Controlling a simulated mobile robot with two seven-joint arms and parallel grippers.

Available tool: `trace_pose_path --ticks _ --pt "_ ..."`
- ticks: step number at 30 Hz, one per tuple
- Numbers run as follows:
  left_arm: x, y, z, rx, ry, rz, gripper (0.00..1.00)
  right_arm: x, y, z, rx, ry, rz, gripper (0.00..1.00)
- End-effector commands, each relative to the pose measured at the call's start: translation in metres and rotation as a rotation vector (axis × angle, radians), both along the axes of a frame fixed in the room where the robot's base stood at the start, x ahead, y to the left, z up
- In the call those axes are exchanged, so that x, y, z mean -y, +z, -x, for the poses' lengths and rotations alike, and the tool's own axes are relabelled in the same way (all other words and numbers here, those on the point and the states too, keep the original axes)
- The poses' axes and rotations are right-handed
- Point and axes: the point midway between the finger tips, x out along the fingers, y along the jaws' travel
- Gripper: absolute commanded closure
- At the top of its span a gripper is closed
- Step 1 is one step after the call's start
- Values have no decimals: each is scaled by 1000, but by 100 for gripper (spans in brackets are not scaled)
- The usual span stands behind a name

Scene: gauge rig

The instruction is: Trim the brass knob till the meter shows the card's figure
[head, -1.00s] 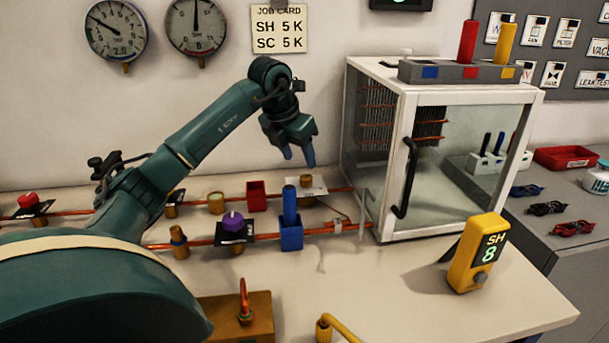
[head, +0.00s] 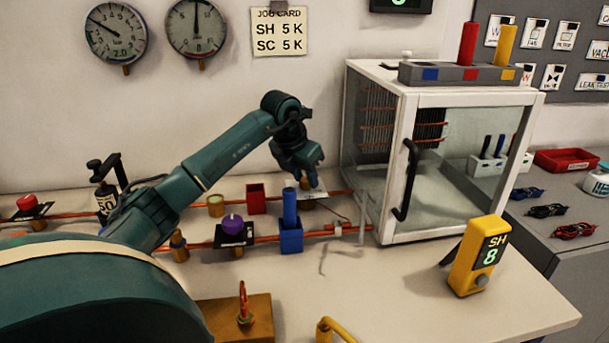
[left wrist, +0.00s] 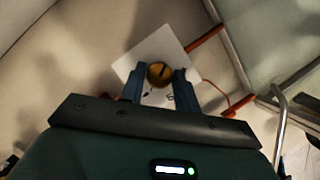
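The brass knob (left wrist: 160,73) with a dark slot mark sits on a white plate (left wrist: 148,52) on the copper pipe. My left gripper (left wrist: 159,88) is open, its two blue fingers either side of the knob's near edge. I cannot tell whether they touch it. In the head view my left gripper (head: 302,180) is low over the plate and hides the knob. The yellow meter (head: 478,257) on the bench reads "SH 8". The job card (head: 279,31) on the wall reads "SH 5 K" and "SC 5 K". My right gripper is not in view.
A glass-fronted cabinet (head: 405,150) stands right of the gripper. The bench front between holder and meter is mostly clear.

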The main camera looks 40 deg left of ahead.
Motion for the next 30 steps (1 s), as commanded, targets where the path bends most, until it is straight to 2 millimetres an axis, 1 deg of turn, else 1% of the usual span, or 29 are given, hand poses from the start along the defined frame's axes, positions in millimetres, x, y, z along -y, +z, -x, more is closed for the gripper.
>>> trace_pose_path --ticks 1,9,14,20,26,30 --pt "0 0 0 0 0 0 73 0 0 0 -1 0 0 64" --pt "0 1 0 0 0 0 94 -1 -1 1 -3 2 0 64" --pt "0 1 0 0 7 0 94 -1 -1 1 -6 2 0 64" --pt "1 2 0 0 62 0 94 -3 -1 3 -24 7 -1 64" --pt "1 3 0 0 192 -1 94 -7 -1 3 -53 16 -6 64" --pt "2 4 -1 1 316 -1 94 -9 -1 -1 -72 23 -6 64"
